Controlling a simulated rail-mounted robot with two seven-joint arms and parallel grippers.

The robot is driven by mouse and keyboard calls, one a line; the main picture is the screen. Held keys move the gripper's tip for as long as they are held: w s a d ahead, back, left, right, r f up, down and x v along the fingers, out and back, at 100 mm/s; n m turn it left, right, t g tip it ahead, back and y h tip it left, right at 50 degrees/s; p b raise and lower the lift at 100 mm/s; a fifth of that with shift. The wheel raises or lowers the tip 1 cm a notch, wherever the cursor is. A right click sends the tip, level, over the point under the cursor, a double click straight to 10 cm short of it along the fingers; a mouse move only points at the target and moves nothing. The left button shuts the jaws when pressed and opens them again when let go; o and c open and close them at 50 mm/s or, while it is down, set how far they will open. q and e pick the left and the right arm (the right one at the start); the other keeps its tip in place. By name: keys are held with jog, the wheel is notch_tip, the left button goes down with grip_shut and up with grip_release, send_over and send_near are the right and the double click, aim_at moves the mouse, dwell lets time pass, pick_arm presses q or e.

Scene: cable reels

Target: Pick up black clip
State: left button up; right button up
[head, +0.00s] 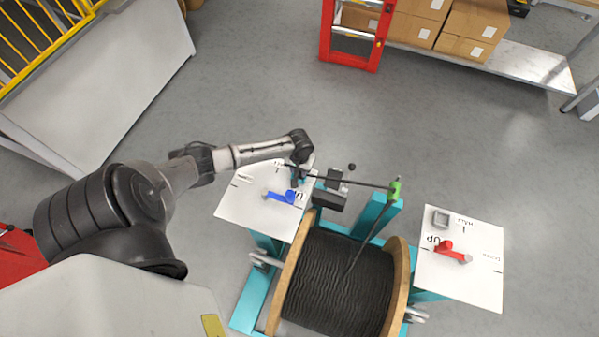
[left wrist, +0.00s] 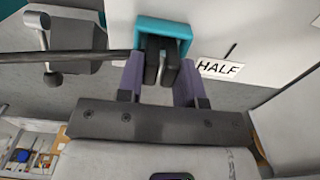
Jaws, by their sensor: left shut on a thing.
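The black clip (left wrist: 153,58) is between the two purple-grey fingers of my left gripper (left wrist: 160,82) in the left wrist view. The gripper is shut on it. A teal bracket (left wrist: 164,28) surrounds the clip's far end. I cannot tell whether the clip touches the bracket. In the head view my left gripper (head: 303,173) is at the upper edge of the left white panel, and the clip is too small to make out there. My right gripper is not in view.
A dark cable (head: 350,182) runs from near my gripper to a green guide (head: 394,190) and down to the reel (head: 335,290). A grey clamp block (head: 329,199) is close by. The left panel (head: 240,203) has a blue lever (head: 280,196); the right panel has a red lever (head: 452,252).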

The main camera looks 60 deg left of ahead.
pick_arm(q)
jog(key=shift+r, duration=0.15)
notch_tip(320, 180, up, 4)
jog(key=shift+r+p, duration=0.15)
jog(key=shift+p, duration=0.95)
jog(key=w+d+r+p, duration=0.2)
jog(key=d+r, duration=0.4)
jog(key=d, duration=0.5)
jog(key=shift+w+r, duration=0.2)
jog(key=shift+w, duration=0.4)
jog(key=shift+d, duration=0.1)
jog(key=shift+r+p, duration=0.1)
jog(key=shift+p, duration=0.25)
notch_tip(320, 180, up, 5)
jog(key=p, duration=0.6)
jog(key=shift+p, duration=0.3)
